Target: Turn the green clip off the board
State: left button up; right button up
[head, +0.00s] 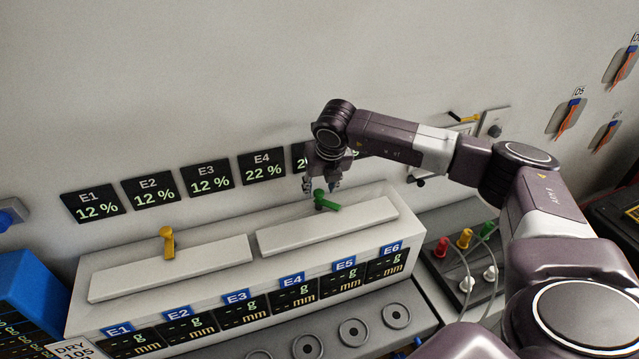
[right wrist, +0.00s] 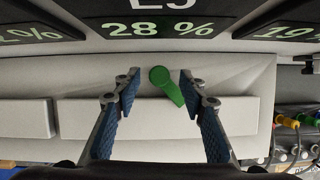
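The green clip (head: 325,201) sits at the back edge of the right white board (head: 325,228) on top of the long white unit. In the right wrist view the green clip (right wrist: 166,83) has a round head and a short arm angled down to the right over the board (right wrist: 150,117). My right gripper (head: 322,186) is just above and behind the clip in the head view. In the right wrist view its two blue-padded fingers (right wrist: 161,105) are spread apart, with the clip between them and not touching either. My left gripper is in neither view.
A yellow clip (head: 168,242) stands on the left white board (head: 170,268). Percent displays (head: 207,177) line the wall behind. A panel with coloured plugs and cables (head: 465,262) is right of the unit. A blue rack (head: 28,305) stands at the left.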

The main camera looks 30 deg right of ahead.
jog(key=shift+w+f, duration=0.2)
jog(key=shift+f, duration=0.4)
grip_shut()
jog(key=shift+d+f+n+b, duration=0.15)
jog(key=shift+n+b, duration=0.25)
jog(key=shift+b, duration=0.3)
jog(key=n+y+b, duration=0.1)
jog(key=n+b, duration=0.2)
jog(key=b, duration=0.1)
jog(key=shift+d+n+y+b, duration=0.1)
jog(key=shift+n+y+b, duration=0.6)
jog(key=shift+n+b, duration=0.45)
jog(key=shift+w+d+r+n+y+b, duration=0.15)
jog(key=shift+n+y+b, duration=0.15)
jog(key=shift+n, duration=0.55)
jog(key=shift+s+a+r+n+y+b, duration=0.1)
jog(key=shift+n+y+b, duration=0.15)
jog(key=shift+n, duration=0.55)
